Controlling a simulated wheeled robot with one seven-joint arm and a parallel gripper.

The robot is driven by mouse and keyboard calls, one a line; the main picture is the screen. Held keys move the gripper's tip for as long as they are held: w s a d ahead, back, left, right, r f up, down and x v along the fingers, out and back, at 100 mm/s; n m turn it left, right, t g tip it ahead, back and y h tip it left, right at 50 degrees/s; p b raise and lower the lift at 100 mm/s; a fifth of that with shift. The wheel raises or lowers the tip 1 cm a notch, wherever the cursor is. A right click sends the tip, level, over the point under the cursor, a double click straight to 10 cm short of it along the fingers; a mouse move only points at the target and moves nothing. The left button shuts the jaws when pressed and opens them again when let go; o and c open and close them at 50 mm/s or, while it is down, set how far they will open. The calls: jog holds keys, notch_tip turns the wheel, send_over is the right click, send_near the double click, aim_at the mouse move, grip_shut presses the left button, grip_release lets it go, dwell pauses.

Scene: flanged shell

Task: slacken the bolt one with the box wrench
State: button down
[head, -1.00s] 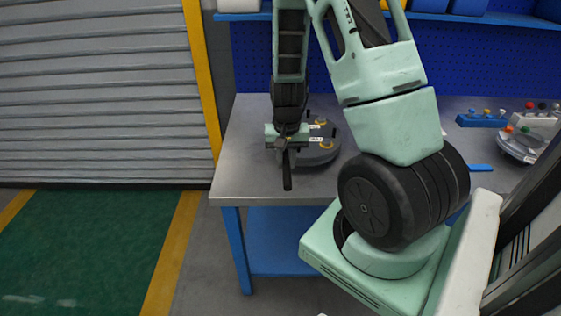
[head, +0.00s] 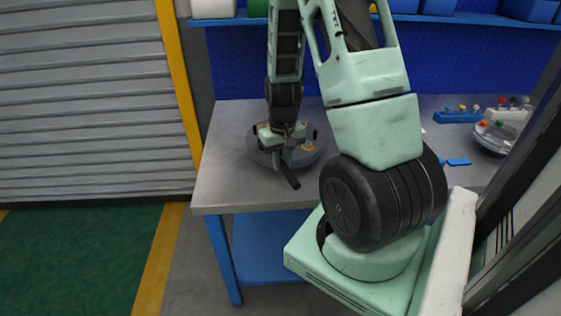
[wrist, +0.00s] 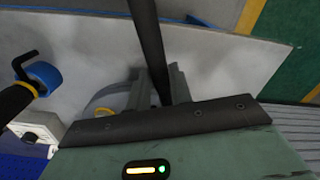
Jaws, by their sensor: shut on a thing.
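My gripper (head: 284,148) is shut on the box wrench, whose dark handle (head: 290,177) sticks out toward the table's front right. In the wrist view my gripper (wrist: 160,88) has the long dark wrench (wrist: 147,35) between its fingers. The round grey flanged shell (head: 258,157) lies on the table under my gripper, with dark upright studs and a yellowish part (head: 308,148) at its right. Part of the shell (wrist: 110,97) shows beside the fingers in the wrist view. The wrench's ring end is hidden, and I cannot tell which bolt is bolt one or whether the wrench is around it.
The grey workbench (head: 225,180) is bare left of the shell. A blue holder with coloured pegs (head: 457,116), a small blue item (head: 458,162) and a pale round fixture (head: 492,138) stand to the right. A shelf (head: 430,18) runs along the back.

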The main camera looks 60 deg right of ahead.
dwell(0.3)
jog(key=shift+r+p, duration=2.55)
jog(key=shift+r, duration=0.45)
